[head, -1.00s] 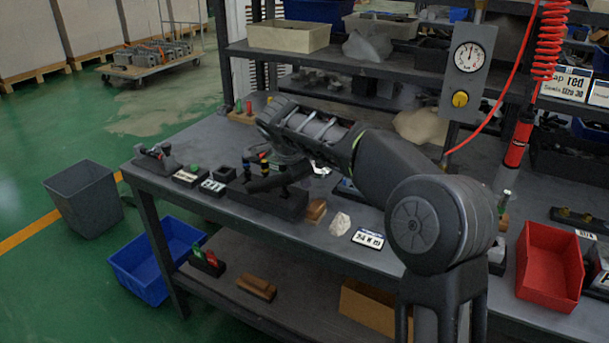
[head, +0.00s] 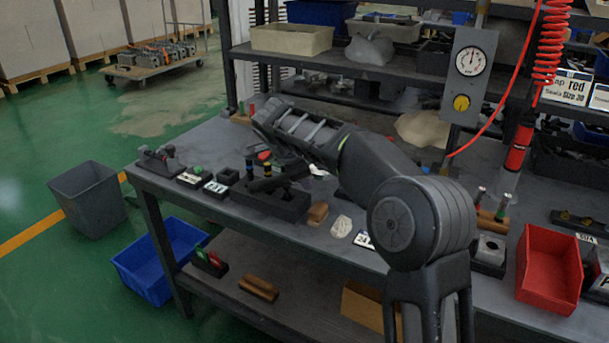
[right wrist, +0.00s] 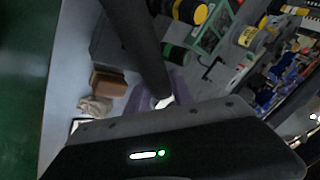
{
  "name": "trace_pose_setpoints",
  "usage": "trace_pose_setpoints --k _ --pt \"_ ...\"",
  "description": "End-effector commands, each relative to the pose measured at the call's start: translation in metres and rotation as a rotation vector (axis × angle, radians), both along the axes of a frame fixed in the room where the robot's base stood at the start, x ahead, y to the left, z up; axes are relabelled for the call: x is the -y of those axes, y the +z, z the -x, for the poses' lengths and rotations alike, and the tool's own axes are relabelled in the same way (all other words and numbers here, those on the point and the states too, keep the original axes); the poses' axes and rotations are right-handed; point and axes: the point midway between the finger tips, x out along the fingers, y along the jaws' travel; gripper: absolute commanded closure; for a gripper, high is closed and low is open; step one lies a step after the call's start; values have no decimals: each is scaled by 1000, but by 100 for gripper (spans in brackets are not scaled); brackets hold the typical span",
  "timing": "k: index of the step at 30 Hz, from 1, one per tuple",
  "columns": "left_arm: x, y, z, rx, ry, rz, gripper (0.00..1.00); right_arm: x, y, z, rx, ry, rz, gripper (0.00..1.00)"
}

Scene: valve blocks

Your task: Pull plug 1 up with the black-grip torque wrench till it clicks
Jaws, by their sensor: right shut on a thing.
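A dark block (head: 285,207) with several upright pieces stands on the bench, left of centre in the head view. One piece has a black top (head: 249,164); another has yellow and blue bands (head: 267,169). I cannot tell which is plug 1. My right arm reaches over the bench from the right, and its forearm hides much of the gripper. In the right wrist view my right gripper (right wrist: 164,104) is shut on a long dark bar (right wrist: 138,42), seemingly the black-grip torque wrench. Its working end and any contact with a plug are hidden. My left gripper is not in view.
Small labelled holders (head: 190,178) stand left of the block. A brown wooden block (head: 317,214) and a pale lump (head: 341,227) lie to its right. A red bin (head: 550,270) stands at the far right. A gauge panel (head: 470,72) hangs behind the arm.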

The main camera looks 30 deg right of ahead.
Motion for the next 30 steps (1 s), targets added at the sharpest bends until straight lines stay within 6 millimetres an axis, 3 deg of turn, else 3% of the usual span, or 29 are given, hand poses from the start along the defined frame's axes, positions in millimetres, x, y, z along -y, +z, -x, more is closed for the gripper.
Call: trace_pose_setpoints --k 21,30 --pt "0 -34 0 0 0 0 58 0 3 17 20 146 0 100" --pt "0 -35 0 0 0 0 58 0 3 20 16 163 0 100"
